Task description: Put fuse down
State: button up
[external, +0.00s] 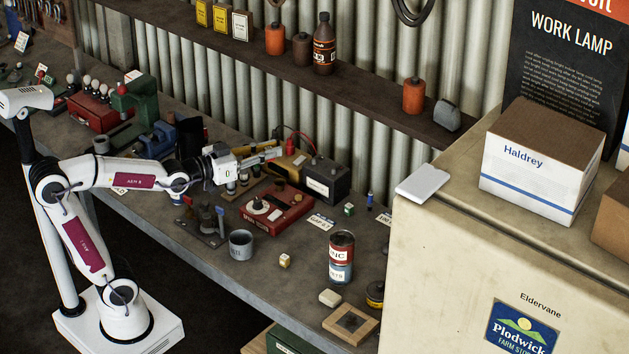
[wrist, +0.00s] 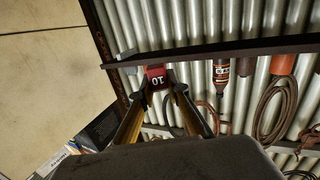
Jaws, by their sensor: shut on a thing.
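In the wrist view a small red fuse (wrist: 155,77) marked "10" is between the fingertips of my gripper (wrist: 159,91). The gripper is shut on it, and the fuse's face is turned to the camera. In the external view my gripper (external: 268,155) reaches out level to the right, above the workbench (external: 225,268). It is near a red tester box (external: 277,210) and a dark battery (external: 322,180). I cannot make out the fuse clearly in the external view.
A grey mug (external: 241,244), stacked cans (external: 341,257) and a small wooden frame (external: 350,325) stand along the bench. A shelf (external: 375,112) with bottles runs behind it. A large cream cabinet (external: 440,240) closes the right side. Some bare bench shows around the mug.

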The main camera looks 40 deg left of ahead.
jog(key=w+a+n+y, duration=0.1)
jog(key=a+n+y, duration=0.1)
jog(key=a, duration=0.6)
jog(key=w+a+n+t+y, duration=0.1)
jog(key=a+y, duration=0.3)
jog(key=a, duration=0.5)
jog(key=shift+w+n, duration=0.5)
jog(key=shift+r, duration=0.1)
